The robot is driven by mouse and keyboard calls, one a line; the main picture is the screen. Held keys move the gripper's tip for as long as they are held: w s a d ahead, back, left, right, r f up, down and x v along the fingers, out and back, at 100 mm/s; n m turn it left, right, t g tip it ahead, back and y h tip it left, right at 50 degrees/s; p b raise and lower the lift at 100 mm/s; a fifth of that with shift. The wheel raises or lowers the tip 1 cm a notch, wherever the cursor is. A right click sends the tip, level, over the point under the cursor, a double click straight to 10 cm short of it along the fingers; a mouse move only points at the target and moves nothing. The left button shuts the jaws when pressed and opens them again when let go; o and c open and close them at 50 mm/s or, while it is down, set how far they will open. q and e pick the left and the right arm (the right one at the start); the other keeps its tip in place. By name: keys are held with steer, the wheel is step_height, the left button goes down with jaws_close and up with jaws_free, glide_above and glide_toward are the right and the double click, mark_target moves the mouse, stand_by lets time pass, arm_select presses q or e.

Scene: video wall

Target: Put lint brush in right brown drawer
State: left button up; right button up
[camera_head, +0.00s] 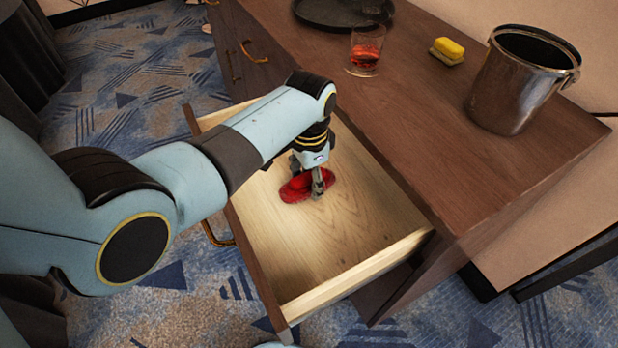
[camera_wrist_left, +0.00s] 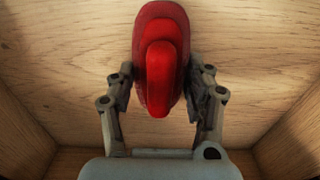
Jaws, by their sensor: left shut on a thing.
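The red lint brush (camera_head: 297,189) is inside the open brown drawer (camera_head: 385,258), low over or on its pale wooden floor; I cannot tell whether it touches. My left gripper (camera_head: 318,180) reaches down into the drawer and is shut on the brush. In the left wrist view the brush (camera_wrist_left: 160,55) sits between the two fingers (camera_wrist_left: 160,90), its rounded end toward the top. The drawer floor (camera_wrist_left: 60,65) and side walls show around it. My right gripper is not in view.
On the brown cabinet top (camera_head: 430,130) stand a glass with red drink (camera_head: 366,50), a yellow sponge (camera_head: 448,50), a metal bucket (camera_head: 518,85) and a dark round tray (camera_head: 335,12). A closed drawer (camera_head: 250,60) is farther left. The rest of the open drawer is empty.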

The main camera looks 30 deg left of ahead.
mark_target(309, 174)
arm_select(q)
steer(key=shift+f, duration=0.1)
steer(key=o, duration=1.1)
step_height(309, 174, up, 12)
steer(key=p, duration=0.2)
